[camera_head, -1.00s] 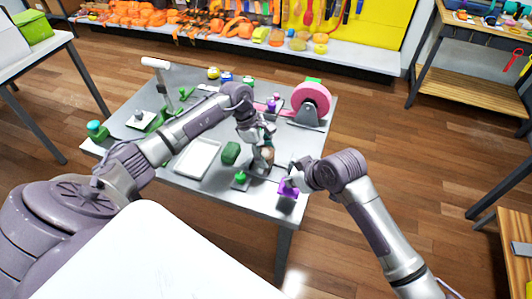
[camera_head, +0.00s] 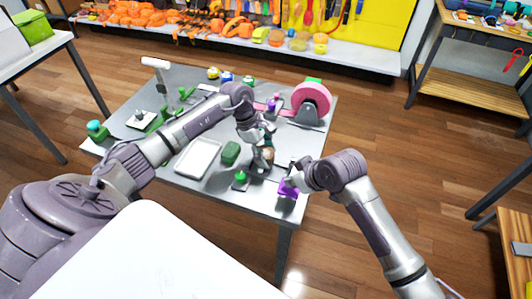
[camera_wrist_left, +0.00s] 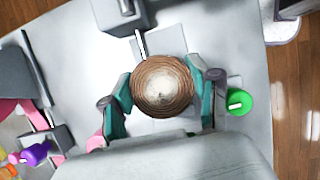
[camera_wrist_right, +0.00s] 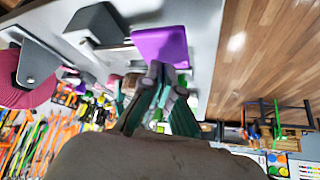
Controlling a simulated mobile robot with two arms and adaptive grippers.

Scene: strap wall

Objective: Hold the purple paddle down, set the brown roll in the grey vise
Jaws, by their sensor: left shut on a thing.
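My left gripper (camera_wrist_left: 163,97) is shut on the brown roll (camera_wrist_left: 163,85), with one finger on each side. In the head view the roll (camera_head: 268,153) is partly hidden by the gripper, low over the table's front part. The purple paddle (camera_head: 288,188) is at the table's front edge. My right gripper (camera_wrist_right: 167,73) has its fingertips together at the purple paddle (camera_wrist_right: 160,45), seemingly touching it. A grey block (camera_wrist_right: 95,22), which looks like the vise, stands beside the paddle with a rod between them. I cannot tell whether the roll touches the vise.
A pink wheel (camera_head: 312,99) stands at the back right. A white-headed post (camera_head: 156,64) rises at the back left.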

